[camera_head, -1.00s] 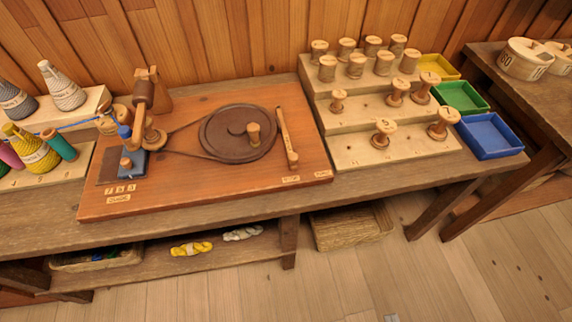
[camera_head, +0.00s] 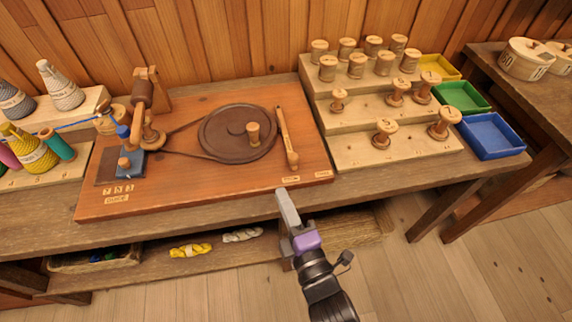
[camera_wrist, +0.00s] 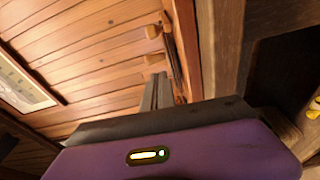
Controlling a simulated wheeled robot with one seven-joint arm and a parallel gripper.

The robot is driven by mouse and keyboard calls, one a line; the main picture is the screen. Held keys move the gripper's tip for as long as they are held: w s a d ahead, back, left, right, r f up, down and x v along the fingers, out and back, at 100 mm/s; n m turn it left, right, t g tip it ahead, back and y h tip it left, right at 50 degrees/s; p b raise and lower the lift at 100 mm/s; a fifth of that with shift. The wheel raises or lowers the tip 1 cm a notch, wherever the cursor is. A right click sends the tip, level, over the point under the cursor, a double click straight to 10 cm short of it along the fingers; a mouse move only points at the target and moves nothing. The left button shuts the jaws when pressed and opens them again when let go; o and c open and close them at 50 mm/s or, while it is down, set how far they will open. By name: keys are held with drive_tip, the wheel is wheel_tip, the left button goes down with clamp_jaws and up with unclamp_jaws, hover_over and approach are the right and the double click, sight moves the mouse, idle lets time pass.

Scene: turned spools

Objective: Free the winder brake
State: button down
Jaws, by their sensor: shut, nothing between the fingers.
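The winder board (camera_head: 230,190) lies on the bench, with a large dark wheel (camera_head: 215,138) and a belt running to the winding head at its left. The brake lever (camera_head: 286,138), a slim wooden bar, stands just right of the wheel. Its lower end is near two small label plates (camera_head: 290,178) at the board's front edge; their words are too small to read. My gripper (camera_head: 281,193) is shut and empty, by the board's front edge below the lever and apart from it. The shut fingers also show in the wrist view (camera_wrist: 156,92).
A stepped rack (camera_head: 385,155) of wooden spools stands right of the board, beside yellow, green and blue trays (camera_head: 492,138). Yarn cones (camera_head: 62,88) stand at the left. A shelf with skeins (camera_head: 190,250) lies below the bench. Floor in front is clear.

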drive_tip(key=x, duration=1)
drive_tip(key=shift+w+b, duration=0.15)
drive_tip(key=shift+b, duration=0.15)
drive_tip(key=d+p, duration=0.1)
drive_tip(key=p, duration=0.2)
drive_tip(key=shift+r, duration=0.3)
drive_tip(key=d+p, duration=0.1)
drive_tip(key=p, duration=0.1)
drive_tip(key=shift+f+p, duration=0.1)
drive_tip(key=shift+p, duration=0.3)
drive_tip(key=shift+d+f+p, duration=0.3)
drive_tip(key=shift+d+p, duration=0.7)
drive_tip(key=shift+w+d, duration=0.1)
